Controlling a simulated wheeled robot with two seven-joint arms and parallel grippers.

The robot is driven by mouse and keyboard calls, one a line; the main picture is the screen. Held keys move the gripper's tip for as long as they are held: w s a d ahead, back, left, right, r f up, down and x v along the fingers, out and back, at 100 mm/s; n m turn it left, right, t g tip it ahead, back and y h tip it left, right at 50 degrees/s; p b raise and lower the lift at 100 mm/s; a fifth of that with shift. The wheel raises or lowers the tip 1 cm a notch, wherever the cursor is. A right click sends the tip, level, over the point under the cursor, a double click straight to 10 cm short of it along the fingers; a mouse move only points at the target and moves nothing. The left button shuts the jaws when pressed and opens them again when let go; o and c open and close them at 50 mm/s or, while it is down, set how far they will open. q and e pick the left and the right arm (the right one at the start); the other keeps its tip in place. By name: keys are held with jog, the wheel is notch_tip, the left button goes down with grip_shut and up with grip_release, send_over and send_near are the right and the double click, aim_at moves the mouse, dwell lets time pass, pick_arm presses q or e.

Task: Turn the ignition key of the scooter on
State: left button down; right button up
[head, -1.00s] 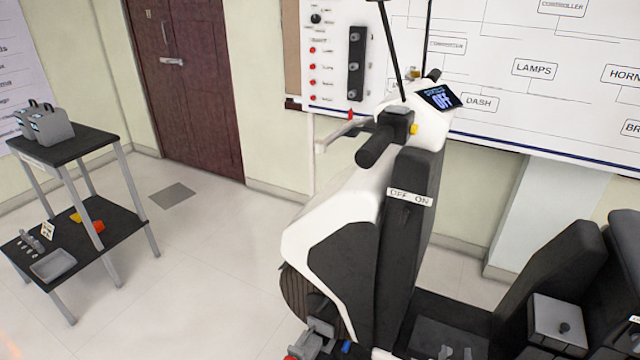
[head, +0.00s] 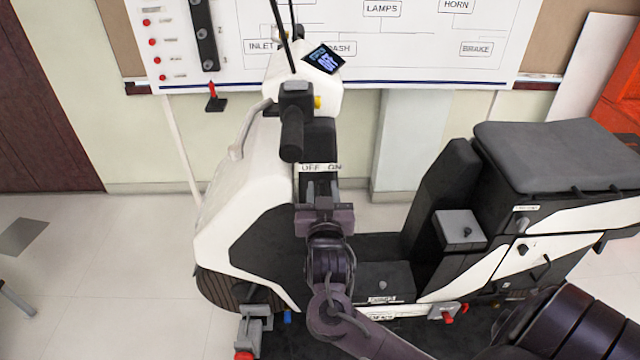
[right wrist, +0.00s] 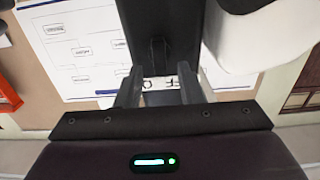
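The white and black scooter (head: 265,235) stands in front of me. Its OFF/ON label (head: 320,168) is on the dark panel below the handlebar grip (head: 291,135). My right gripper (head: 319,182) is just below that label in the head view. In the right wrist view its two fingers (right wrist: 159,88) are apart, with the label (right wrist: 183,82) showing upside down between and beyond them. I see no clear ignition key; the gripper covers part of the panel. The dash display (head: 323,58) is lit, its text too small to read surely. My left gripper is out of view.
A wall diagram board (head: 420,60) stands behind the scooter. Clear floor (head: 110,260) lies to the left.

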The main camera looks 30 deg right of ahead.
jog(key=shift+w+d, duration=0.15)
jog(key=shift+w, duration=0.25)
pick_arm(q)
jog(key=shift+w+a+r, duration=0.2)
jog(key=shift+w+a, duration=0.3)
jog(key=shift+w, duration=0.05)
pick_arm(e)
jog(key=shift+w+d, duration=0.1)
jog(key=shift+d, duration=0.05)
grip_shut()
